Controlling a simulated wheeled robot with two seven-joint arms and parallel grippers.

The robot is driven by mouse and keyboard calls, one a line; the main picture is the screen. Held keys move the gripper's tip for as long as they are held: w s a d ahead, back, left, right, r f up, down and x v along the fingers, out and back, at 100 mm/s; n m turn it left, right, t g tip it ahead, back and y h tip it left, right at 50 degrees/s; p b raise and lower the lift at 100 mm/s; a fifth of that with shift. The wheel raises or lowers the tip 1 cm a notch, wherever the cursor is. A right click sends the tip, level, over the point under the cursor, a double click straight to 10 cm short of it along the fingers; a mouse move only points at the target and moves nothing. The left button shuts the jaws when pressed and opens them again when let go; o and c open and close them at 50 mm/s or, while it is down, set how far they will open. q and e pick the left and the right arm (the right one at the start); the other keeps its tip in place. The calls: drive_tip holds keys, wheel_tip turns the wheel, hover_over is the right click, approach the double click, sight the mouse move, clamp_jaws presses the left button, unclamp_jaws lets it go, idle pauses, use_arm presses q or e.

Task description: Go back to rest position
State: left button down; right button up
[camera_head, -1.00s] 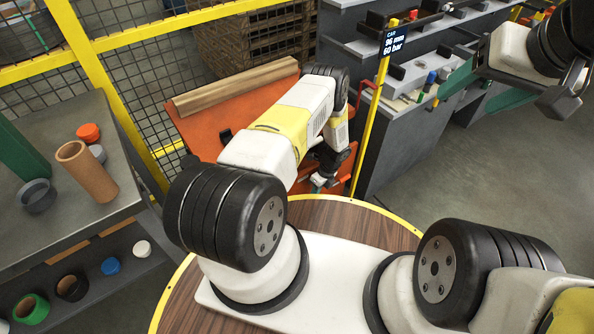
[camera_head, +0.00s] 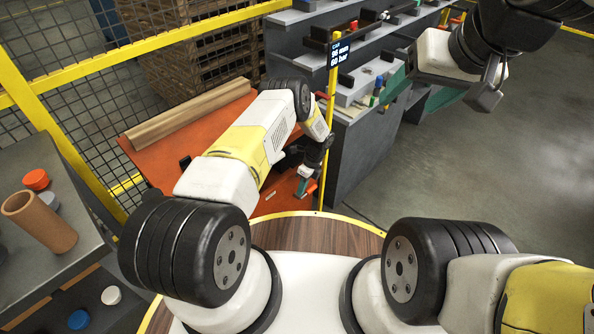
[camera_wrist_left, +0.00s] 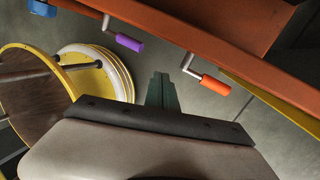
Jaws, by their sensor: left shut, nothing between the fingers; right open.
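My left gripper (camera_head: 307,187) hangs at the end of the white and yellow left arm, beside the orange bench and the yellow post. In the left wrist view its green fingers (camera_wrist_left: 161,92) are together and nothing is between them. Below them that view shows grey floor and part of an orange frame. My right gripper (camera_head: 418,94) is at the upper right in the head view, with its green fingers spread apart and empty, in front of the grey shelf unit.
An orange bench (camera_head: 153,162) carries a long wooden beam (camera_head: 190,112). A yellow post with a display (camera_head: 340,55) stands by the grey shelves (camera_head: 355,150). A table at left holds a cardboard tube (camera_head: 42,222) and an orange cap (camera_head: 36,180). Grey floor (camera_head: 470,170) is open at right.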

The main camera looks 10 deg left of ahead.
use_arm(q)
drive_tip(key=shift+w+d+r, duration=0.2)
drive_tip(key=shift+w+d, duration=0.15)
idle(0.3)
drive_tip(key=w+a+r+n+t+h, duration=0.1)
drive_tip(key=w+r+n, duration=0.2)
drive_tip(key=r, duration=1.1)
drive_tip(key=w+a+r+n+t, duration=0.1)
drive_tip(key=w+a+r+n, duration=0.15)
drive_tip(key=r, duration=1.05)
drive_tip(key=s+a+r+n+t+h, duration=0.1)
drive_tip(key=s+r+n, duration=0.25)
drive_tip(key=r, duration=0.75)
drive_tip(key=s+a+r+n+t+h, duration=0.1)
drive_tip(key=s+a+r+n, duration=0.2)
drive_tip(key=r, duration=0.7)
drive_tip(key=s+a+r+n+t+h, duration=0.1)
drive_tip(key=s+r+n, duration=0.4)
drive_tip(key=s, duration=0.4)
drive_tip(key=s+a+r+n+t, duration=0.1)
drive_tip(key=s+r+n+t, duration=0.1)
drive_tip(key=s+r, duration=0.7)
drive_tip(key=s+f+n+t+h, duration=0.1)
drive_tip(key=s+n, duration=0.3)
drive_tip(key=s, duration=0.7)
